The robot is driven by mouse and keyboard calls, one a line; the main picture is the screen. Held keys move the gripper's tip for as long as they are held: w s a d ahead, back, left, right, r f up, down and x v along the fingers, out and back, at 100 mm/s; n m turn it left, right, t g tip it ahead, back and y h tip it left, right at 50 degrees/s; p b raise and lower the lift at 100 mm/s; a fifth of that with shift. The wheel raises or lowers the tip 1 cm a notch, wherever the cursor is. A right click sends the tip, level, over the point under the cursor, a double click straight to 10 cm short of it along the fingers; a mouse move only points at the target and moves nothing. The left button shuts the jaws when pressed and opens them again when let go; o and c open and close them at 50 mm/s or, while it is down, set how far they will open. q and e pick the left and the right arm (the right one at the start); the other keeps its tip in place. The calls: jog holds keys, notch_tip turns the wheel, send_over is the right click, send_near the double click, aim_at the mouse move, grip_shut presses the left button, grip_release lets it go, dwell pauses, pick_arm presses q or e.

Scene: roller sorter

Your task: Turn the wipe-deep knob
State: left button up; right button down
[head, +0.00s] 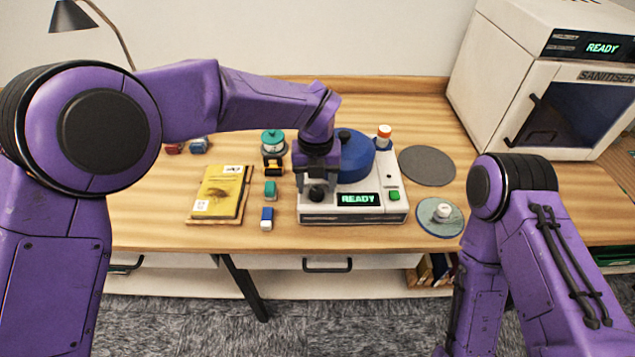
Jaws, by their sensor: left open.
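A white machine (368,215) with a blue round top (357,158) stands on the table and its display reads READY. A small dark knob (316,194) sits at the left of its front; I can read no label on it, but it seems to be the wipe-deep knob. My left gripper (317,180) points down right over this knob, open. The fingers partly hide the knob, and I cannot tell whether they touch it. My right arm is at the lower right, with its gripper out of view.
A green button (394,195) and an orange-capped bottle (383,136) are at the machine's right. A yellow book (219,191) and several small blocks lie left of it. A grey disc (427,165) and a teal disc (430,222) lie right. A white sanitiser (545,75) stands back right.

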aim_at(317, 194)
pick_arm(q)
jog(key=shift+w+f, duration=0.2)
jog(key=shift+f, duration=0.4)
jog(key=shift+w+f, duration=0.2)
jog(key=shift+f, duration=0.4)
jog(key=shift+s+f, duration=0.1)
jog(key=shift+s, duration=0.25)
jog(key=shift+w, duration=0.1)
jog(key=c, duration=1)
jog(key=shift+c, duration=0.2)
pick_arm(e)
jog(key=shift+w+r, duration=0.15)
jog(key=shift+r, duration=0.1)
